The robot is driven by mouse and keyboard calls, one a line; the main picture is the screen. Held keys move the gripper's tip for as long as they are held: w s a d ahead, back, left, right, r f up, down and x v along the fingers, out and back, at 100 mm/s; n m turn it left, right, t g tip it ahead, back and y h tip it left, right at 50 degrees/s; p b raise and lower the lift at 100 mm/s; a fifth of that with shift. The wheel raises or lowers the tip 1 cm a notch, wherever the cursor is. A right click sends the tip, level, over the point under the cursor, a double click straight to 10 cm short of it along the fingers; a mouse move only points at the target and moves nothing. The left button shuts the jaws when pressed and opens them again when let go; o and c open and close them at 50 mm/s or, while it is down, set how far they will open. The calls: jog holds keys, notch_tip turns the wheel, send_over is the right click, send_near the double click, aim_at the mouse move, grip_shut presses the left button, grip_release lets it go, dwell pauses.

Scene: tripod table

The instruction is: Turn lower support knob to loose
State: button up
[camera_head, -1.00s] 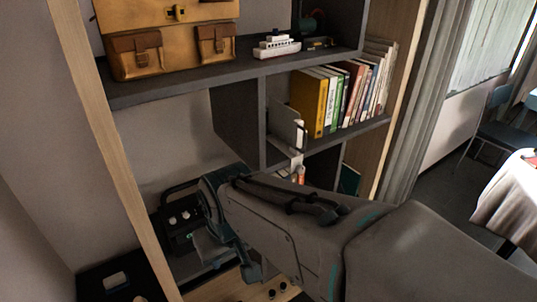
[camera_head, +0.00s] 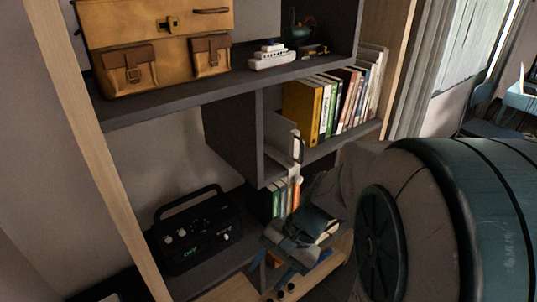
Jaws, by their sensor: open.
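My gripper (camera_head: 272,262) is in the lower middle of the head view, in front of the shelf unit and right of the black radio-like box. It points down and to the left. It is open, and I see nothing held between its fingers. My arm's large joint fills the right side and hides what lies behind it. I cannot make out the tripod table or its lower support knob in this view.
The shelf unit (camera_head: 165,110) holds a tan satchel (camera_head: 160,40), a toy ship (camera_head: 273,57) and rows of books (camera_head: 325,108). A black radio-like box (camera_head: 195,235) with knobs stands on the lower shelf. Small dark round pieces (camera_head: 281,294) show at the bottom edge.

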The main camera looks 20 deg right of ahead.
jog(key=w+d+m+t+y, duration=0.1)
jog(key=w+m+t+y, duration=0.1)
jog(key=w+m+y, duration=0.3)
jog(key=m+t+h+p, duration=0.2)
jog(key=m+t+h, duration=0.4)
jog(key=m+t, duration=1.2)
send_near(300, 181)
jog(key=w, duration=0.2)
jog(key=w+a+r+m+g+p, duration=0.1)
jog(key=w, duration=0.2)
jog(key=w+a+r+m+g+p, duration=0.1)
jog(key=w, duration=0.2)
jog(key=shift+a, duration=0.1)
jog(key=c, duration=1)
